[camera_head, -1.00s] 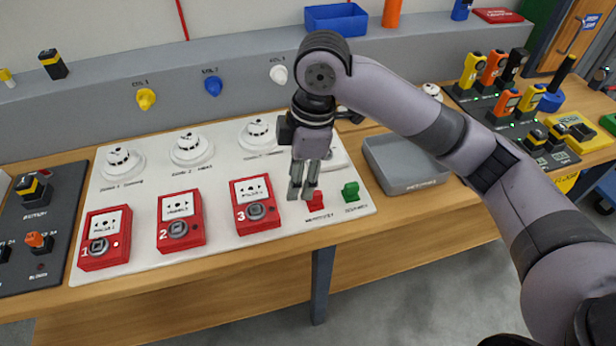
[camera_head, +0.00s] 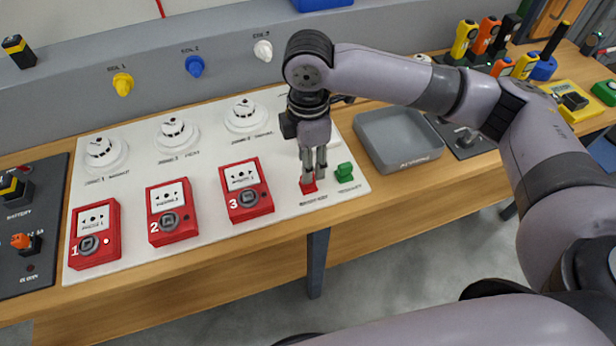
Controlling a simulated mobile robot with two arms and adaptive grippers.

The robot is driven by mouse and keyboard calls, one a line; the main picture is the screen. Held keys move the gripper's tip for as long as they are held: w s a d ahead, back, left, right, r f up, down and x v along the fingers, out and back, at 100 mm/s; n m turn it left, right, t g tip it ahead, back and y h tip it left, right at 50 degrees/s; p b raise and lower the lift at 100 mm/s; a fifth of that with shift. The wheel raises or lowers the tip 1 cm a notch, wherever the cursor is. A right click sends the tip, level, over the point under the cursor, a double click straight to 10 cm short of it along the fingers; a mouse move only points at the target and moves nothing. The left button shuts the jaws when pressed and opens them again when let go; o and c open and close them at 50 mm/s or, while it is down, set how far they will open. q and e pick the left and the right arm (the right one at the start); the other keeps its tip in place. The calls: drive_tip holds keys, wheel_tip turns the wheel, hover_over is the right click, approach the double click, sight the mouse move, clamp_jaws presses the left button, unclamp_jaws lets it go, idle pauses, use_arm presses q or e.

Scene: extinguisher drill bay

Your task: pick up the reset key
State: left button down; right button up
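A small red piece (camera_head: 308,187) stands on the front right of the white panel (camera_head: 213,142), with a label below it too small to read. A small green piece (camera_head: 344,172) stands just right of it. I cannot read which of them is marked as the reset key. My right gripper (camera_head: 314,175) points down at the red piece, its fingertips at the top of it and partly hiding it. A gap shows between the two fingers, and no firm hold is visible. My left gripper is out of view.
Three red call points (camera_head: 246,190) and three white detectors (camera_head: 246,115) sit on the same panel. A grey tray (camera_head: 398,139) stands right of the panel. A dark board (camera_head: 30,222) with switches lies at the left. Handheld devices (camera_head: 465,40) stand at the back right.

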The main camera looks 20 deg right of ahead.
drive_tip(key=shift+d+f+p, duration=0.15)
drive_tip(key=shift+f+p, duration=0.1)
drive_tip(key=shift+f, duration=1.2)
drive_tip(key=shift+d+f+p, duration=0.15)
drive_tip(key=shift+f+p, duration=0.1)
drive_tip(key=shift+f, duration=1.15)
drive_tip(key=shift+c, duration=0.4)
clamp_jaws()
